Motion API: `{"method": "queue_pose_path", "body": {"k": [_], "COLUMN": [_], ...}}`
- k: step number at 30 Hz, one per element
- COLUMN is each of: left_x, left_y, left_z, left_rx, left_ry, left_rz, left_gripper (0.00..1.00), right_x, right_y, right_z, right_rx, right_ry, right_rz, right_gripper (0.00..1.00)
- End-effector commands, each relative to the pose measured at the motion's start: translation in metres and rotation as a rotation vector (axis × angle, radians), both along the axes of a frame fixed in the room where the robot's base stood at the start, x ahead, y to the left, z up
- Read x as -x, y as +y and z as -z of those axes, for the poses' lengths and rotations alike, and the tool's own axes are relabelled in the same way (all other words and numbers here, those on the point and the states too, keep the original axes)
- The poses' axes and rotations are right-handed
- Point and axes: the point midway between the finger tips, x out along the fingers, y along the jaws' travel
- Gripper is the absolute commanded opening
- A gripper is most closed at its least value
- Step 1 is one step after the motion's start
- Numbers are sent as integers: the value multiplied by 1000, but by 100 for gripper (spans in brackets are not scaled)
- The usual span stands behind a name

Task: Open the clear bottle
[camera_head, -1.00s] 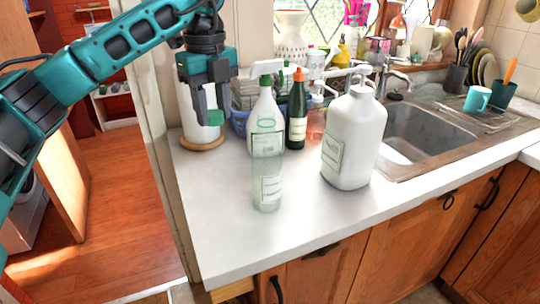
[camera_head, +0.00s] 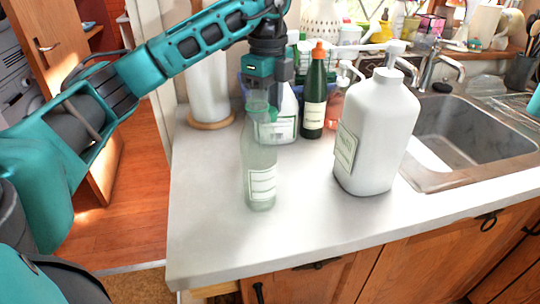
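The clear bottle (camera_head: 261,168) is a tall, pale green, see-through bottle with a white label. It stands upright on the white counter near its front left. My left gripper (camera_head: 262,98) reaches in from the upper left and points down at the bottle's top. The gripper and the bottle's cap overlap in the picture, so I cannot tell whether they touch or whether the fingers are apart. My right gripper is not in view.
A large white pump bottle (camera_head: 376,135) stands right of the clear bottle. A dark green bottle with an orange cap (camera_head: 314,105) and a spray bottle (camera_head: 283,122) stand behind. The sink (camera_head: 463,130) is at right. The counter's front left (camera_head: 205,225) is clear.

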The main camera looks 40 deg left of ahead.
Motion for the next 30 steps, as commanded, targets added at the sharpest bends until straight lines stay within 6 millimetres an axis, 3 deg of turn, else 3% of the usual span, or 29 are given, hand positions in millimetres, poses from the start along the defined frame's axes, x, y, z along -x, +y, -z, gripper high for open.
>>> {"method": "queue_pose_path", "body": {"k": [3, 9, 14, 22, 30], "left_x": [1, 0, 0, 0, 0], "left_y": [1, 0, 0, 1, 0], "left_z": [33, 64, 74, 110, 112], "left_rx": [-1, 0, 0, 0, 0], "left_ry": [4, 0, 0, 0, -2], "left_rz": [-1, 0, 0, -1, 0], "left_gripper": [2, 2, 2, 2, 2], "right_x": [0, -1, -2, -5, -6], "right_y": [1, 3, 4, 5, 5], "right_z": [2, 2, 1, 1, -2], "right_rx": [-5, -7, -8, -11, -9], "right_ry": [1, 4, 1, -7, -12], "right_rz": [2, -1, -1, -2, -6], "right_gripper": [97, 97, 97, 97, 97]}}
